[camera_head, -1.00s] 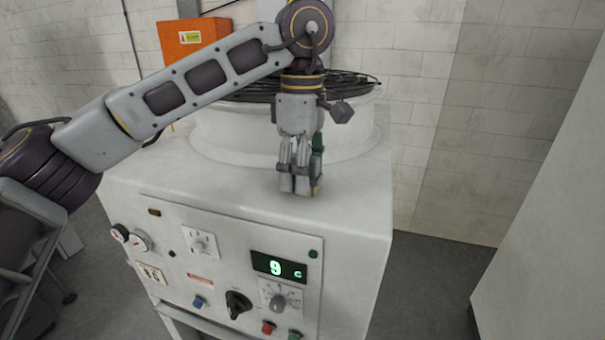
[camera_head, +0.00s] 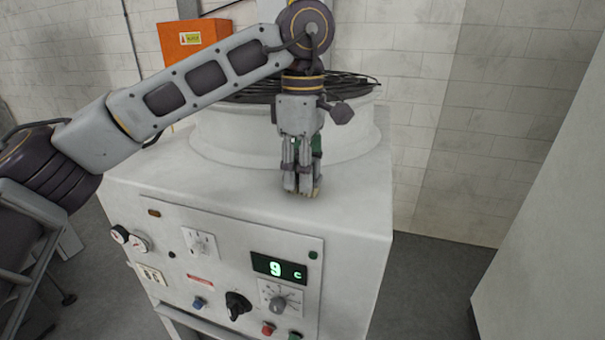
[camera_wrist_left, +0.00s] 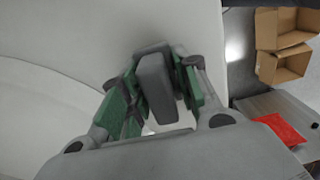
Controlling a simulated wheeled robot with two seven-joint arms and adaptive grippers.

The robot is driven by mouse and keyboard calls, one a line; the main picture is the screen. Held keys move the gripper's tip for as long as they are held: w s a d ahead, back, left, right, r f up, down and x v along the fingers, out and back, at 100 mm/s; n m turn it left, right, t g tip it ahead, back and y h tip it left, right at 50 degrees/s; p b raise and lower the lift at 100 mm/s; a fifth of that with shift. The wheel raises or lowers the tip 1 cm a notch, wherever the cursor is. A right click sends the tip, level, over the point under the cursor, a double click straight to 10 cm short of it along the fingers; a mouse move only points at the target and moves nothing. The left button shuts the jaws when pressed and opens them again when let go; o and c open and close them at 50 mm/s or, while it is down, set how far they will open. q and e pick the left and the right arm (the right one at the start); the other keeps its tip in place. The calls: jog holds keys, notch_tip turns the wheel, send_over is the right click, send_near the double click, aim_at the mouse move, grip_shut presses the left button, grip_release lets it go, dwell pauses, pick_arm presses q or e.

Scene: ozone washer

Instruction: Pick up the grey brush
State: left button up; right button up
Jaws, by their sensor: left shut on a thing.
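The grey brush (camera_wrist_left: 156,85) shows in the left wrist view as a dark grey block between the green-padded fingers. My left gripper (camera_head: 302,186) is shut on it, with a finger on each side. In the head view the gripper points down at the flat top of the white machine (camera_head: 355,205), near its front edge. The fingers mostly hide the brush there, and I cannot tell whether it still touches the surface. My right gripper is in neither view.
A round black grille (camera_head: 345,85) sits on the white drum behind my gripper. An orange box (camera_head: 190,38) is at the back left. The front panel has knobs and a green display (camera_head: 279,267). Cardboard boxes (camera_wrist_left: 285,45) and a red item (camera_wrist_left: 283,129) lie right in the wrist view.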

pick_arm(q)
jog(key=shift+r+p, duration=0.3)
jog(key=shift+r, duration=4.7)
jog(key=o, duration=0.3)
jog(key=shift+c, duration=1)
